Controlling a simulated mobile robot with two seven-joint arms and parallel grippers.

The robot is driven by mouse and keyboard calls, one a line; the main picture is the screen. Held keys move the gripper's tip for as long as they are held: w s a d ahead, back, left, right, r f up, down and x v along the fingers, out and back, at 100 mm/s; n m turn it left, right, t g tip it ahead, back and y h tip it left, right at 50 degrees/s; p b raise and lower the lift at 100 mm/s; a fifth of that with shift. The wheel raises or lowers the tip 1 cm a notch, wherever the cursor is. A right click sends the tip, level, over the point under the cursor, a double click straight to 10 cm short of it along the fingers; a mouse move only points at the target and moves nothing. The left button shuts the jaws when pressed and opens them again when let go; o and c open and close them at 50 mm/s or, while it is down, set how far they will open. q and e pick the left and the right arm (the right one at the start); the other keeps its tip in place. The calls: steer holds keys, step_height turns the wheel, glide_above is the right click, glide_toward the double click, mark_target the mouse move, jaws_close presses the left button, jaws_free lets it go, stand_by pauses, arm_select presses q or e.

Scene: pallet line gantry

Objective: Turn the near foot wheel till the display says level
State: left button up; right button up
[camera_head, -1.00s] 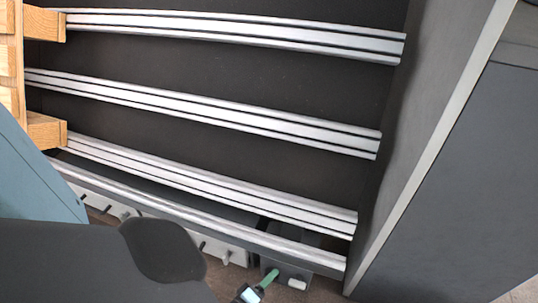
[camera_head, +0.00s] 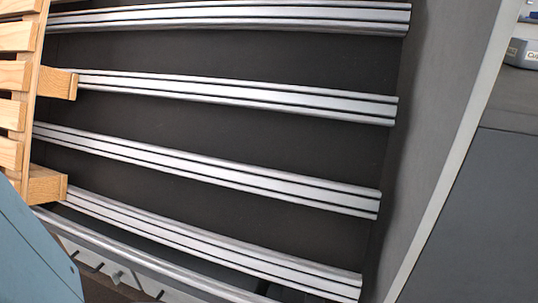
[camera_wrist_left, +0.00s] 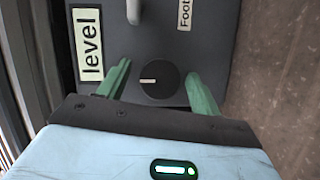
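In the left wrist view a round black knob (camera_wrist_left: 160,82) with a white pointer line sits on a dark grey box (camera_wrist_left: 205,55). A white display plate (camera_wrist_left: 88,45) beside it reads "level". A partly cut-off label (camera_wrist_left: 185,12) begins with "Foot". My left gripper (camera_wrist_left: 158,73) has green fingers, spread open with one on each side of the knob. A gap shows between the knob and each finger, so it is not gripped. The head view does not show the knob, the display or either gripper.
In the head view several pale metal rails (camera_head: 230,92) cross a dark bed. A wooden pallet (camera_head: 13,75) stands at the left and a grey upright panel (camera_head: 440,130) at the right. A light grey peg (camera_wrist_left: 134,10) sticks out near the display.

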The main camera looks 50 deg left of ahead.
arm_select(q)
steer(key=s+d+p, duration=0.1)
steer(key=s+p, duration=0.1)
steer(key=s, duration=0.5)
steer(key=shift+s+d+r, duration=0.15)
steer(key=shift+s+r, duration=0.1)
steer(key=shift+s, duration=0.1)
stand_by(0.4)
